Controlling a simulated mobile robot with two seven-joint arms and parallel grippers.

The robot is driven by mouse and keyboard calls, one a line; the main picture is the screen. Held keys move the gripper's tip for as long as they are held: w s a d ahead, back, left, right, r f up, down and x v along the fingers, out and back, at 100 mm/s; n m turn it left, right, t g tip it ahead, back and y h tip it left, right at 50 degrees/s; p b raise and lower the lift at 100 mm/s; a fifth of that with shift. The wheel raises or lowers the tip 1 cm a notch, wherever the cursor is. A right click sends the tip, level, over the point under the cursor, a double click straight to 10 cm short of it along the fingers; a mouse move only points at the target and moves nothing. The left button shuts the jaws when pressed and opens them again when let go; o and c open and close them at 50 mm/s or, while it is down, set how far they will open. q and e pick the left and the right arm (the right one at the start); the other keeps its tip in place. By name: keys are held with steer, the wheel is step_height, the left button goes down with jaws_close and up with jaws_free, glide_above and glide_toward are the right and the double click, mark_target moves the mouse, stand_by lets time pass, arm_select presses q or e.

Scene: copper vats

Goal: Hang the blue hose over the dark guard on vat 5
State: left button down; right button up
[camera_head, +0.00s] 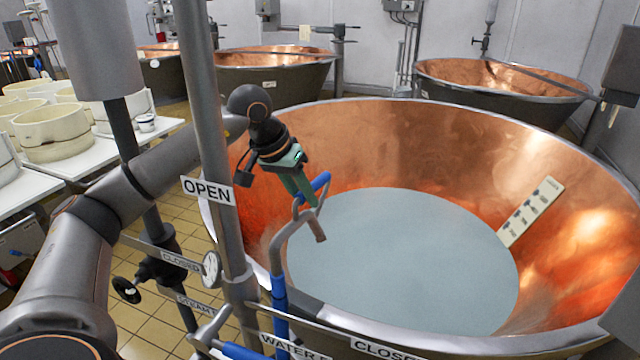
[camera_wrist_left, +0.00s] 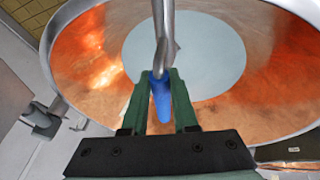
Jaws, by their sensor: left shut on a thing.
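My left gripper (camera_head: 306,196) has green fingers and is shut on the blue grip (camera_head: 320,184) of a metal spray head above the near rim of the big copper vat (camera_head: 400,140). In the left wrist view the blue grip (camera_wrist_left: 160,100) sits between the fingers, with grey metal beyond it. The grey metal tube curves down from the head to a blue length of hose (camera_head: 279,290) at the rim. More blue hose shows at the bottom edge. I cannot make out a vat number or pick out the dark guard for sure. My right gripper is not in view.
The big vat holds pale liquid (camera_head: 400,260), and a white strip (camera_head: 530,211) lies on its inner wall. An upright grey pipe (camera_head: 210,130) with an OPEN sign (camera_head: 207,190) stands close to my left arm. White tables with tubs (camera_head: 52,135) are at left; more copper vats stand behind.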

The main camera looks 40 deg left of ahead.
mark_target(305, 221)
arm_select(q)
steer(key=shift+w, duration=0.2)
steer(key=shift+f, duration=0.15)
step_height(305, 221, down, 6)
steer(key=b, duration=0.6)
steer(key=shift+s+f+b, duration=0.1)
steer(key=shift+f+b, duration=0.05)
steer(key=shift+b, duration=0.15)
step_height(305, 221, down, 13)
steer(key=b, duration=1)
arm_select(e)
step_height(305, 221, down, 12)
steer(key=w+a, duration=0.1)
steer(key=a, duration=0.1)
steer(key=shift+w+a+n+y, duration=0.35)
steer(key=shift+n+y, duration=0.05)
arm_select(q)
steer(key=shift+f, duration=0.2)
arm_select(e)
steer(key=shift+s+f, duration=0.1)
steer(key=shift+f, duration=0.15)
arm_select(q)
steer(key=c, duration=0.6)
jaws_free()
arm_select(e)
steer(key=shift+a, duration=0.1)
